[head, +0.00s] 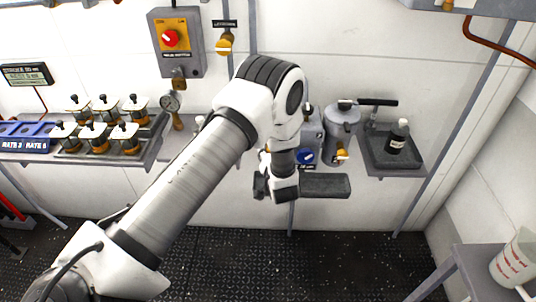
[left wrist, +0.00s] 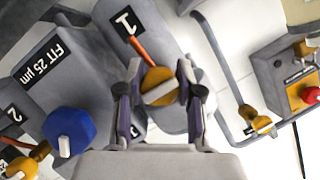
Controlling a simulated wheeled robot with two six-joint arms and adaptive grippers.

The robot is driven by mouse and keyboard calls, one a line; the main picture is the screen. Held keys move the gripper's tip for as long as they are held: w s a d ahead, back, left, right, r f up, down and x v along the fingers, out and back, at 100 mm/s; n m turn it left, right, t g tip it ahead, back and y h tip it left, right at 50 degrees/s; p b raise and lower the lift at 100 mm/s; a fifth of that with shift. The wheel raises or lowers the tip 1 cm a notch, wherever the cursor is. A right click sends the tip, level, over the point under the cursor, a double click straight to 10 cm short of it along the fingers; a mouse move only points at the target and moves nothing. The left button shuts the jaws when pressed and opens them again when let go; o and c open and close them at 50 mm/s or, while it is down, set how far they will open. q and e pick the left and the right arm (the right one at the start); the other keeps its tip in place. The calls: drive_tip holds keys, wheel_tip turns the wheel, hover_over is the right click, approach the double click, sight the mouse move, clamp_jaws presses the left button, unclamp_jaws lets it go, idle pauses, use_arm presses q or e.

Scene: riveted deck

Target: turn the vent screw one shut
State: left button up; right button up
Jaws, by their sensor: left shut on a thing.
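Vent screw one (left wrist: 160,86) is a round orange-yellow knob with a pale bar across it, on a grey housing beside a black label "1" (left wrist: 126,22). In the left wrist view an orange line runs from near the label to the knob; the pale bar slants and is not in line with it. My left gripper (left wrist: 160,98) has a finger on each side of the knob and is shut on it. In the head view my left gripper (head: 276,186) is at the grey filter unit, and my arm hides the screw there. My right gripper is not in view.
A blue knob (left wrist: 68,130) and a second yellow knob (left wrist: 22,166) by label "2" sit close to the left gripper. A grey canister (head: 342,122) and a dark bottle (head: 397,137) stand to the right. A jar rack (head: 150,148) is on the left.

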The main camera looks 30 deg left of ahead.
use_arm(q)
drive_tip(key=o, duration=1.2)
drive_tip(key=shift+d+r, duration=0.1)
drive_tip(key=shift+d, duration=0.05)
drive_tip(key=v, duration=1.2)
